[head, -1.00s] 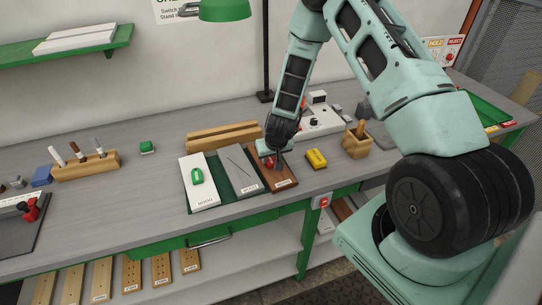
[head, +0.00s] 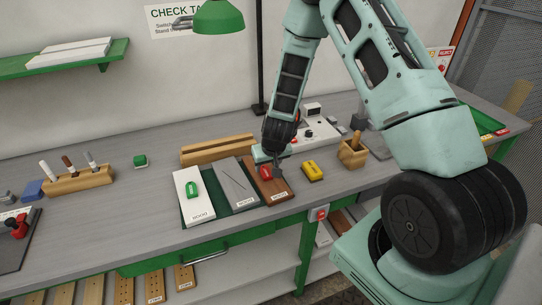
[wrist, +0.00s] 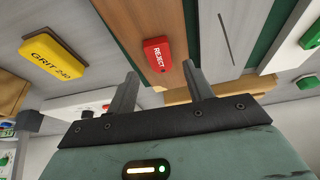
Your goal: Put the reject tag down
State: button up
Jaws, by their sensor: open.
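The red reject tag (wrist: 158,54) lies on the brown board (wrist: 150,18), its lettering readable in the wrist view. In the head view the tag (head: 266,173) shows beside my fingers on the brown board (head: 276,194). My gripper (wrist: 160,76) is open, with its two fingers spread apart and the tag just past the fingertips, roughly between them. No finger visibly touches the tag. In the head view my gripper (head: 273,164) is low over the board and hides part of it.
A grey board (head: 239,192) with a dark line and a white board (head: 194,209) with a green tag (head: 192,190) lie to the left on a green mat. A yellow grit block (head: 313,171) sits close on the right. Wooden rails (head: 215,145) stand behind.

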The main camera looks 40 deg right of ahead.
jog(key=d+b+v, duration=0.1)
jog(key=v, duration=0.7)
jog(key=s+a+r+n+g+y, duration=0.1)
jog(key=s+a+r+n+y, duration=0.2)
jog(key=a, duration=0.7)
jog(key=s+a+r+n+g+y, duration=0.1)
jog(key=s+a+r+n, duration=0.1)
jog(key=s+a+r, duration=0.6)
jog(key=s+a+r+n+g+h, duration=0.1)
jog(key=s+a+r+n, duration=0.1)
jog(key=s, duration=0.6)
jog(key=s+a+r+n+g+h, duration=0.1)
jog(key=s+a+n, duration=0.3)
jog(key=s, duration=0.3)
jog(key=shift+s+a+r, duration=0.35)
jog(key=shift+a+r, duration=0.05)
jog(key=shift+a, duration=0.45)
